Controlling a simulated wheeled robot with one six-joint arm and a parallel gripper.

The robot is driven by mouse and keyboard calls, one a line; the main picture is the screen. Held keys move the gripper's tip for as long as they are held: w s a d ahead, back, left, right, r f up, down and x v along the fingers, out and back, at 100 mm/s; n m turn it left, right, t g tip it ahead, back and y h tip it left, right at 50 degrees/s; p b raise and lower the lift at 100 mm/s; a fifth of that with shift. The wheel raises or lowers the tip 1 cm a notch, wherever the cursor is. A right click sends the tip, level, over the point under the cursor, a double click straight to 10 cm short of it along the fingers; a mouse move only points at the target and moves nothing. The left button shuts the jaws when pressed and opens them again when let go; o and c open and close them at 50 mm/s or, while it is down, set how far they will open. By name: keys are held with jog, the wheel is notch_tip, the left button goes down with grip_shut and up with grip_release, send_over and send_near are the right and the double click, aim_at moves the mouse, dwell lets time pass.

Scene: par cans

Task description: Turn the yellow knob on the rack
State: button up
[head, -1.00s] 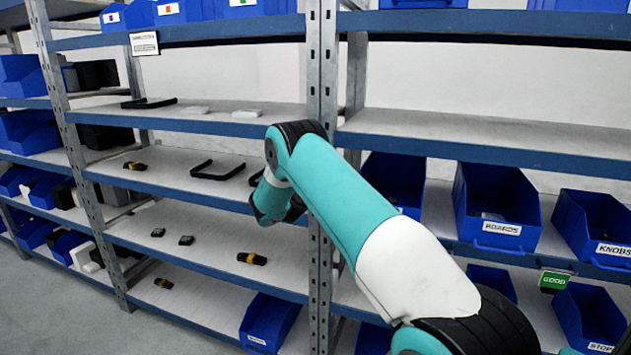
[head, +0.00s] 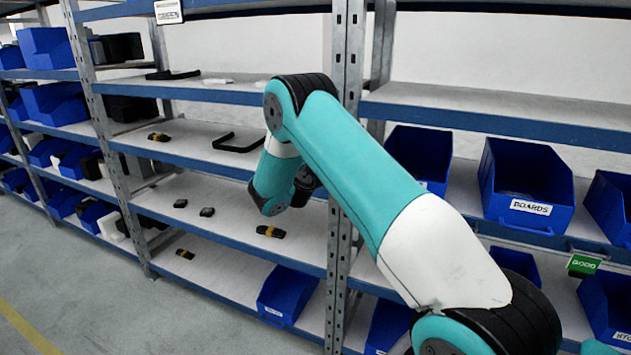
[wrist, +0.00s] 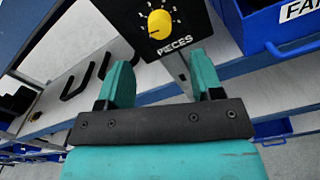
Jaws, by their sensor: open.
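The yellow knob (wrist: 159,24) shows at the top of the wrist view, on a dark panel (wrist: 185,35) with white tick marks around it and the word PIECES below it. My gripper (wrist: 158,85) is open, with its two teal fingers apart and nothing between them. The knob lies beyond the fingertips, roughly in line with the gap between them, and does not touch them. In the head view, the knob is not visible and my teal arm covers part of the rack. The gripper's fingers do not show clearly there.
A metal upright (head: 345,150) stands behind my arm. In the wrist view, a blue bin (wrist: 275,22) is close on the right.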

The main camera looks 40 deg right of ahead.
jog(key=b+v, duration=0.5)
jog(key=v, duration=0.4)
jog(key=shift+a, duration=0.15)
